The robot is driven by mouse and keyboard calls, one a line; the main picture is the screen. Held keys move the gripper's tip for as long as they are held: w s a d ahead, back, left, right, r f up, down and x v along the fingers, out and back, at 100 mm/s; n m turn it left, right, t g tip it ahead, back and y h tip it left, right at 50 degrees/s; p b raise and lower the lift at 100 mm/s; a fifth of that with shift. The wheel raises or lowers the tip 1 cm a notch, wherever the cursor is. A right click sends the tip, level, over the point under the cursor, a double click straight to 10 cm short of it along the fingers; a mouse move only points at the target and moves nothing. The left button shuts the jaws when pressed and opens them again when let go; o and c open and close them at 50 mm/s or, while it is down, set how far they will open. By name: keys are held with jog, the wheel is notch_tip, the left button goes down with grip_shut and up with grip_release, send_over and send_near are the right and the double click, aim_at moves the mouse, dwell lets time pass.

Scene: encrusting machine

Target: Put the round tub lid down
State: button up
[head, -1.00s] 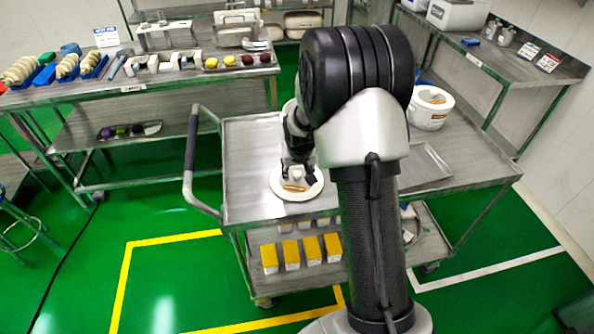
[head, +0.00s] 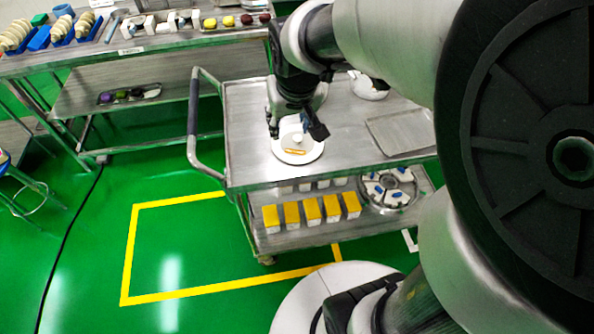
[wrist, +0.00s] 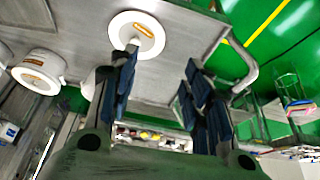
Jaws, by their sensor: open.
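The round tub lid (head: 308,156) is a white disc with a pale knob and an orange-brown label. It lies flat on the steel cart top, near the front edge. It also shows in the wrist view (wrist: 150,30), past the left finger. My gripper (head: 296,128) is open and empty, just over the lid in the head view. In the wrist view its two fingers (wrist: 158,78) stand apart with nothing between them. The white tub (head: 366,90) is mostly hidden behind my arm in the head view; the wrist view shows it at left (wrist: 38,72).
An empty metal tray (head: 398,132) lies right of the lid on the cart (head: 240,140). Yellow-topped boxes (head: 311,209) and a round part (head: 392,188) sit on its lower shelf. A bench (head: 150,45) with moulds and small coloured balls stands behind at left.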

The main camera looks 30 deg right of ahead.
jog(key=s+a+r+n, duration=0.1)
jog(key=s+a+r, duration=0.1)
jog(key=s, duration=0.7)
jog(key=s+a+r+n+y, duration=0.1)
jog(key=s+a, duration=0.3)
jog(key=s, duration=0.5)
jog(key=shift+s+a+r, duration=0.2)
jog(key=shift+a+r, duration=0.2)
jog(key=shift+r, duration=0.05)
